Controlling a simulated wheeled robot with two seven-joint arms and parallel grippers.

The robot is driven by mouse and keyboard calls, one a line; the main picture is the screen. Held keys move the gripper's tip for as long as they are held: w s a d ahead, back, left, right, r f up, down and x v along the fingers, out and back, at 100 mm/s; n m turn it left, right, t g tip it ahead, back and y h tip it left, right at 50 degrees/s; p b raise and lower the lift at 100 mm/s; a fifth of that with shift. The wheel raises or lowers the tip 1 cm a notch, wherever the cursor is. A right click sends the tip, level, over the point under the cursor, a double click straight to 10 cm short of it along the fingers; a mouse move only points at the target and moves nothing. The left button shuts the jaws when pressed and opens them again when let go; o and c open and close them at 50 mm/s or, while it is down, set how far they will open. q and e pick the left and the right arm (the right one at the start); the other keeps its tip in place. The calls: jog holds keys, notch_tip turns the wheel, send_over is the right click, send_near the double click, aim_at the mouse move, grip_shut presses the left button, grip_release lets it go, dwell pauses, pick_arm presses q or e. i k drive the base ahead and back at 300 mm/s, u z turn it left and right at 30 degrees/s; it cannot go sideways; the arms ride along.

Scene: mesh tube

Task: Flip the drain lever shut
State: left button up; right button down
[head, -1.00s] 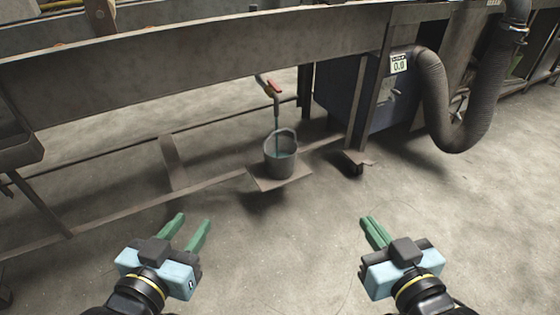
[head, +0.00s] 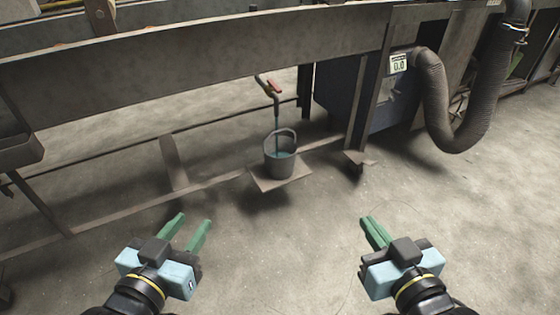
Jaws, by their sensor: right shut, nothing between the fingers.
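The drain lever (head: 273,86) is a small red handle on a thin pipe under the long metal frame, in the middle of the head view. The pipe (head: 277,104) bends down, and a thin bluish stream (head: 278,132) runs from it into a grey bucket (head: 277,163). The bucket holds some bluish liquid. My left gripper (head: 190,227) is open and empty, low and left of the bucket. My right gripper (head: 376,233) is shut with nothing in it, low and right of the bucket. Both are well apart from the lever.
The bucket stands on a small plate (head: 262,184) by a low rail. A long metal beam (head: 190,58) runs above the lever. A dark cabinet (head: 345,95) with a 0.0 display (head: 399,64) and a thick ribbed hose (head: 440,120) stand to the right. The concrete floor in front is clear.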

aim_at(271, 84)
jog(key=z, duration=0.35)
jog(key=i, duration=0.55)
jog(key=z, duration=0.55)
jog(key=i, duration=0.8)
jog(key=u, duration=0.2)
